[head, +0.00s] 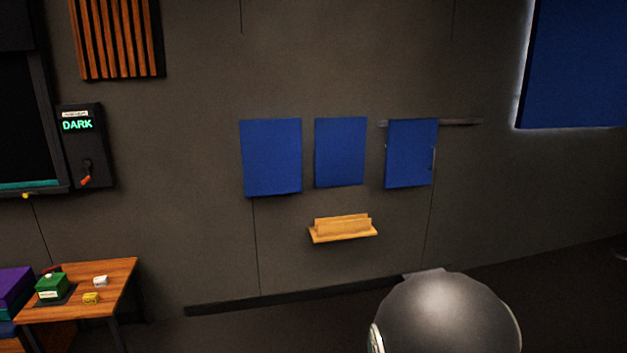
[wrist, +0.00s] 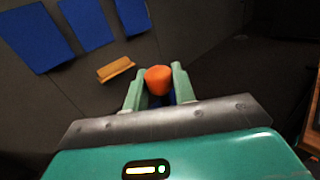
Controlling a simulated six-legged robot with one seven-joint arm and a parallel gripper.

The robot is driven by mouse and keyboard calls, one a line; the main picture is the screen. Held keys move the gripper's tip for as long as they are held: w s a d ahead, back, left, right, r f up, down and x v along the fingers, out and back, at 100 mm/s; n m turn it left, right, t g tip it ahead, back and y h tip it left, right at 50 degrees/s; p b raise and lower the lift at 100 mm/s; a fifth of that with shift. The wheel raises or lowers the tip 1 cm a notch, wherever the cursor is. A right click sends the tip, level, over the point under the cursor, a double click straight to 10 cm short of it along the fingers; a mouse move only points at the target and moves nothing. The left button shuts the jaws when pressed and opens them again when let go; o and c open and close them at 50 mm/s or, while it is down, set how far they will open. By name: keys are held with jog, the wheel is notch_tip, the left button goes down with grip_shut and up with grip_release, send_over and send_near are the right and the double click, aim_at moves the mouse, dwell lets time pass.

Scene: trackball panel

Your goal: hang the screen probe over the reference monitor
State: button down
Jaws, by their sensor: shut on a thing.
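My gripper (wrist: 158,70) shows only in the wrist view. Its two pale green fingers are shut on an orange, rounded thing (wrist: 158,83) with a bit of dark blue below it. I cannot tell for sure whether this is the screen probe; most of its lower part is hidden by the gripper body. In the head view, a dark framed screen (head: 22,130) with a teal strip along its bottom is cut off at the left edge. It may be the reference monitor. The held thing is away from it, in free air.
Blue panels (head: 271,157) hang on the grey wall above a small wooden shelf (head: 342,231). A box reading DARK (head: 78,145) is beside the screen. A wooden table (head: 110,272) at lower left bears a green box (head: 52,288) and small blocks. The floor at right looks clear.

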jog(key=a+f+n+t+y, duration=0.1)
jog(key=a+f+n+y, duration=0.1)
jog(key=a, duration=0.5)
jog(key=shift+a+f+y, duration=0.3)
jog(key=shift+f+y, duration=0.05)
jog(key=shift+y, duration=0.25)
jog(key=shift+s, duration=0.1)
